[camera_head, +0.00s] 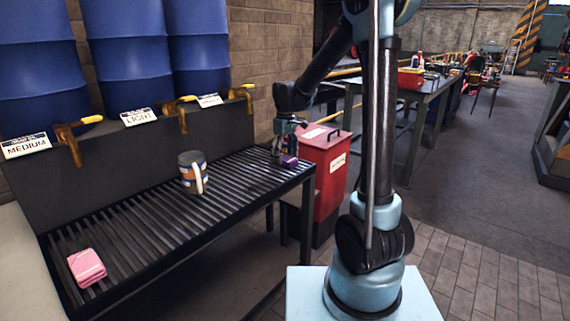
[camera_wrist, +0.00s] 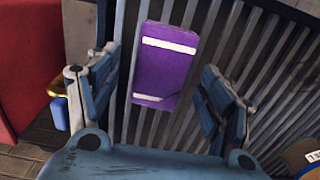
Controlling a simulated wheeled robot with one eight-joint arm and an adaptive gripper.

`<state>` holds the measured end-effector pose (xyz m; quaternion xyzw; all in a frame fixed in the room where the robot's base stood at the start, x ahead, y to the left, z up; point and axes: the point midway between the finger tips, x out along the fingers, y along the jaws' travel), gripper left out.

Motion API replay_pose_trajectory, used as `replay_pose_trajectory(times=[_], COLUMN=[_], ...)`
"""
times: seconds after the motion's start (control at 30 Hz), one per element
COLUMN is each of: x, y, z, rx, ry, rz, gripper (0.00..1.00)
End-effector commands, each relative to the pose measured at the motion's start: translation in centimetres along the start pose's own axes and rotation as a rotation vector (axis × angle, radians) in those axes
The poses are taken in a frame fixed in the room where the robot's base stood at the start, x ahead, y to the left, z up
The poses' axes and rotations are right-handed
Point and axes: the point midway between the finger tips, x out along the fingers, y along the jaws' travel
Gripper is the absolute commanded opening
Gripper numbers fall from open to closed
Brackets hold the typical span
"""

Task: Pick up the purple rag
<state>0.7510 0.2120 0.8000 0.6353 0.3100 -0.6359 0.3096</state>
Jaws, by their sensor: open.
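The purple rag (camera_wrist: 160,72) lies folded on the dark slatted rack (camera_wrist: 255,55), with two pale stripes across it. In the wrist view it sits between and slightly beyond the two fingers of my open gripper (camera_wrist: 152,98), apart from both. In the head view the rag (camera_head: 289,161) shows small at the far right end of the rack, with my gripper (camera_head: 284,149) just above it and partly in front of it.
A red bin (camera_head: 326,165) stands right beside the rack's far end. Brass taps (camera_head: 183,118) and blue barrels (camera_head: 122,40) line the back.

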Motion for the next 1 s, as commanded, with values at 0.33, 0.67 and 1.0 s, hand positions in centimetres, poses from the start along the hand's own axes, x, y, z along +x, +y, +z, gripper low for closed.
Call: replay_pose_trajectory(times=[0.33,0.67,1.0], x=[0.71,0.69,-0.17], y=[-0.01,0.0,0.01], z=[0.03,0.02,0.0], rx=[0.0,0.0,0.0], ry=[0.0,0.0,0.0], rz=[0.0,0.0,0.0], gripper=[0.73,0.22,0.22])
